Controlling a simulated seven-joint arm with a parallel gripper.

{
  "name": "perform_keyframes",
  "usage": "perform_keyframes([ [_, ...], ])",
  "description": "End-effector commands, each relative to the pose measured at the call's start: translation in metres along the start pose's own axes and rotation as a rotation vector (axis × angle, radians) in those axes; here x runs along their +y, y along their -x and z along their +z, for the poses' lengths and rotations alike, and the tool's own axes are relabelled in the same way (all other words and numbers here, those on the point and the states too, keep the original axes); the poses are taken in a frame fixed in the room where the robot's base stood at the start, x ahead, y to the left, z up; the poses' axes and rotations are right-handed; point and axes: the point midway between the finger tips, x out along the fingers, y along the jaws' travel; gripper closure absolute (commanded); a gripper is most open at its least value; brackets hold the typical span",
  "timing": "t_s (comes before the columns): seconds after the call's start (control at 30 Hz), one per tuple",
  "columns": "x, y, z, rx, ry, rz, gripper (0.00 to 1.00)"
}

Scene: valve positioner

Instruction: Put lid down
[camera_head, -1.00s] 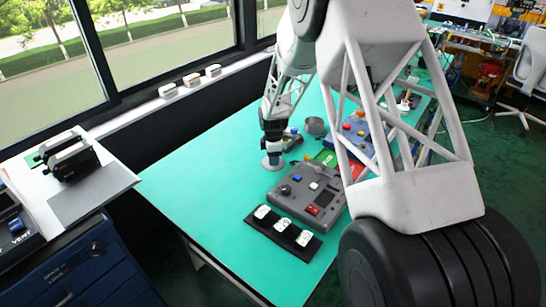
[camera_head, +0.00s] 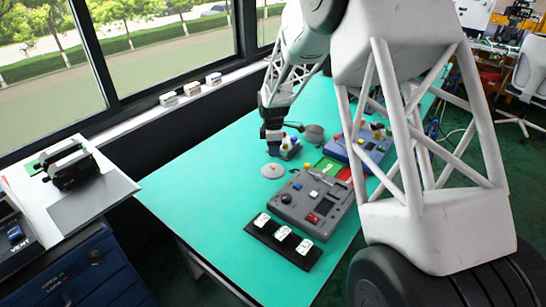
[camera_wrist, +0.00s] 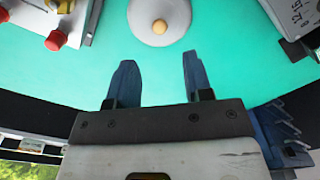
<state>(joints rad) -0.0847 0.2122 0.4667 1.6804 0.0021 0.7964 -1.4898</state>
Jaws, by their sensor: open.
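The lid (camera_head: 272,171) is a pale round disc with a small tan knob. It lies knob up on the green table, left of the grey control box. In the wrist view the lid (camera_wrist: 150,36) is at the top centre, cut off by the frame edge. My gripper (camera_head: 272,143) is above and beyond the lid in the head view, apart from it. In the wrist view my gripper (camera_wrist: 158,62) is open, with nothing between its two dark fingers. A grey round pot (camera_head: 314,133) stands farther back on the table.
A grey control box (camera_head: 312,201) and a black strip with white switches (camera_head: 283,241) are near the front. A small button box (camera_head: 289,151) stands close to my gripper. A blue panel (camera_head: 358,152) is at the right. The left table area is clear.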

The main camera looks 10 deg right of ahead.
Motion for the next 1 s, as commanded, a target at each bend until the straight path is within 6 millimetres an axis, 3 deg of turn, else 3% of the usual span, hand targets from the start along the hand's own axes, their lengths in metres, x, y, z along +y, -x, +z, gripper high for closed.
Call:
perform_keyframes([
  [0.1,0.0,0.018,0.0,0.0,0.0,0.003,0.54],
  [0.33,0.001,0.035,0.0,0.0,0.0,0.002,0.54],
  [1.0,0.0,0.038,0.0,0.0,0.0,0.001,0.54],
])
